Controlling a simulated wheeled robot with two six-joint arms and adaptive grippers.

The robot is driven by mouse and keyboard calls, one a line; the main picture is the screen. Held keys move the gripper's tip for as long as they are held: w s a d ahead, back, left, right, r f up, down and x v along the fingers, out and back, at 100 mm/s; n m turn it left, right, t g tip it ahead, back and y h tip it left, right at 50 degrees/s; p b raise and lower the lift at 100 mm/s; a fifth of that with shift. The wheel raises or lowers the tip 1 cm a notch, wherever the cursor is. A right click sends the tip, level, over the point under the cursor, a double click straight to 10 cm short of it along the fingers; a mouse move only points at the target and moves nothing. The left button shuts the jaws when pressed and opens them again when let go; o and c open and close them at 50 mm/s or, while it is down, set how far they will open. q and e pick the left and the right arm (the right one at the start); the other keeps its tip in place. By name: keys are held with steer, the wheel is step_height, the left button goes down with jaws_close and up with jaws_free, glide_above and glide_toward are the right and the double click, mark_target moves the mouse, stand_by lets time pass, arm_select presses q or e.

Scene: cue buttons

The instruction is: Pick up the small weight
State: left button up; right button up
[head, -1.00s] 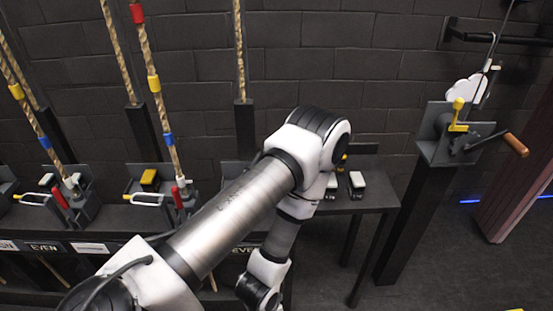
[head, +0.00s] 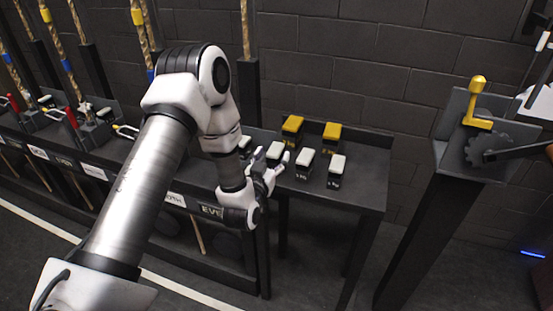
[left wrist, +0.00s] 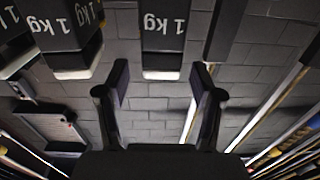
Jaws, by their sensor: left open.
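Small weights with dark bodies and white tops stand in a row on the dark table. One white-topped weight (head: 275,150) is by the fingertips of my left gripper (head: 271,160); others stand to the right, a nearer one (head: 305,163) and an end one (head: 336,171). In the left wrist view a weight marked 1 kg (left wrist: 163,35) shows upside down, ahead of and between the open fingers (left wrist: 160,85), with nothing held. Another 1 kg weight (left wrist: 65,35) is to its left.
Two yellow-topped weights (head: 292,126) (head: 331,136) stand behind the white-topped row. The table (head: 368,190) has bare surface at its right. A post with a yellow lever (head: 478,110) stands further right. Rope stations (head: 95,120) line the left.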

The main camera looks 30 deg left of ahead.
mark_target(276, 148)
arm_select(q)
steer(key=x, duration=0.3)
steer(key=shift+a, duration=0.2)
steer(key=shift+w+f, duration=0.1)
steer(key=shift+w, duration=0.35)
steer(key=shift+s, duration=0.1)
jaws_close()
